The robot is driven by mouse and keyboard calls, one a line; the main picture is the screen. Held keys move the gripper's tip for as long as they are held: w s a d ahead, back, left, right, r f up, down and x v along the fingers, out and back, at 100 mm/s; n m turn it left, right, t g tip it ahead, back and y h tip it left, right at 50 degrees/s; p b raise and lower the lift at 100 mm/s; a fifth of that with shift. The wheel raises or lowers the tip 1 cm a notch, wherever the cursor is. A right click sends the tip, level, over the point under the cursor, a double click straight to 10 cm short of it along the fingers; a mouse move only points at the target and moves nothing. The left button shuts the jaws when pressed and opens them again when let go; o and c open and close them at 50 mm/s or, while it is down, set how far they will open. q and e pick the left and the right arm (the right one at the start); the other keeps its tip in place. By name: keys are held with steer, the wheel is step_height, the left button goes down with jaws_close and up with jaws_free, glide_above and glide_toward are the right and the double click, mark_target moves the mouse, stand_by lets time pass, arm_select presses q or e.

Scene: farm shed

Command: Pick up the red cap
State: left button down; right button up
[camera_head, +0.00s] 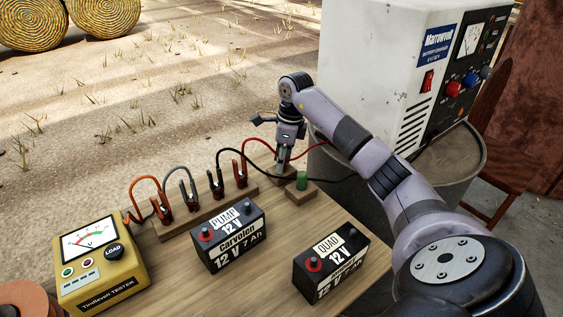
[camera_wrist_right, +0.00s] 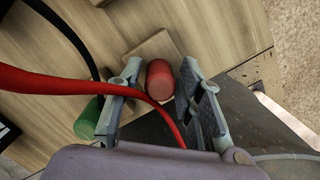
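My right gripper (camera_wrist_right: 160,105) is open, with one finger on each side of the cap. A gap shows on the left of the cap; the right finger is close, and I cannot tell if it touches. In the head view my right gripper (camera_head: 286,154) points down over a small block at the table's far right corner, and the cap is hidden there. My left gripper is not in view.
A red cable (camera_wrist_right: 60,82) crosses the gripper near the cap. A green cap (camera_head: 302,181) stands on a block beside it, left of the fingers in the wrist view. The white charger (camera_head: 375,70) stands close right. Two batteries (camera_head: 230,237) (camera_head: 330,264) and a yellow tester (camera_head: 105,265) are nearer.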

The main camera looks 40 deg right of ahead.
steer(key=c, duration=0.5)
steer(key=shift+r+p, duration=1.2)
steer(key=shift+r, duration=8.85)
